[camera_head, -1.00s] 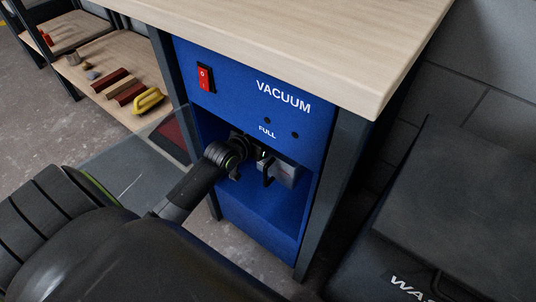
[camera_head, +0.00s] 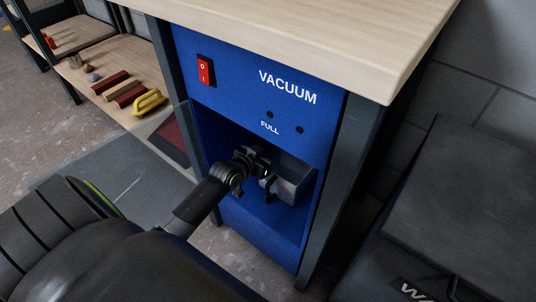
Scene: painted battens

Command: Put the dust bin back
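The blue vacuum cabinet (camera_head: 265,236) stands under the wooden worktop, with an open recess in its front below the word FULL. The dust bin (camera_head: 296,180), a small grey box with a dark handle, is at this recess. My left gripper (camera_head: 262,168) reaches in from the lower left and meets the bin's handle side. It appears shut on the bin, though its fingertips are small and partly hidden. The bin's rear end and underside are hard to see. My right gripper is not in view.
The worktop (camera_head: 300,30) overhangs the cabinet, and a dark table leg (camera_head: 345,170) stands close on the right. A dark grey bin (camera_head: 455,195) is at the right. A shelf (camera_head: 105,70) with painted battens and a yellow-handled tool is at the left.

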